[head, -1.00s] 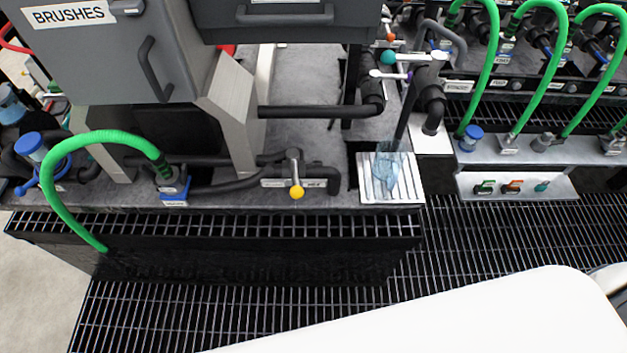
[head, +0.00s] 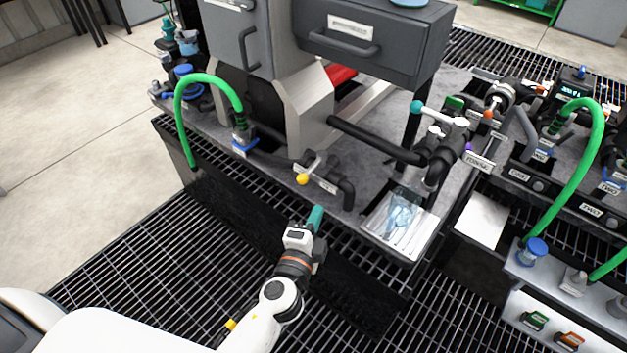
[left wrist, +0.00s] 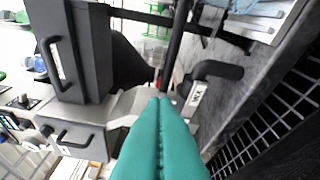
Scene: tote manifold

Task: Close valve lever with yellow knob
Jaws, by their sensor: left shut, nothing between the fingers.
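The valve lever with the yellow knob (head: 302,179) sits on a dark pipe near the front edge of the grey bench. Its light handle runs from the valve down toward the front, with the knob at its end. My left gripper (head: 316,217), with teal fingers, is in front of the bench, a little below and right of the knob in the head view, and apart from it. The left wrist view shows the teal fingers (left wrist: 161,110) pressed together and empty. The yellow knob cannot be made out there. My right gripper is not in view.
A green hose (head: 207,77) arches left of the lever. A grey drawer cabinet (head: 375,40) stands behind. A white ribbed tray (head: 378,222) with a clear bluish vessel (head: 402,214) is right of the lever. Black grating (head: 130,250) covers the floor in front.

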